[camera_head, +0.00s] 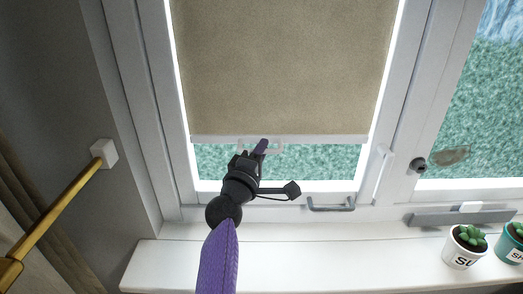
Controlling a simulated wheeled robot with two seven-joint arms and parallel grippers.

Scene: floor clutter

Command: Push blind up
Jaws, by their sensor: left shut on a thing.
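A beige roller blind (285,65) covers most of the middle window pane, with a white bar along its bottom edge. A pale handle (274,150) hangs at the middle of that bar. My left gripper (262,147), dark with a purple forearm, reaches up from below to the handle. Its fingers are shut on the handle, partly hiding its left part. A strip of pane shows green outside, below the bar. My right gripper is not in view.
A white sill (300,265) runs below the window. Two potted plants stand on it at the right, one in a white pot (462,250) and one in a teal pot (512,245). A grey window handle (331,205) sits below the pane. A gold rod (62,207) is at the left.

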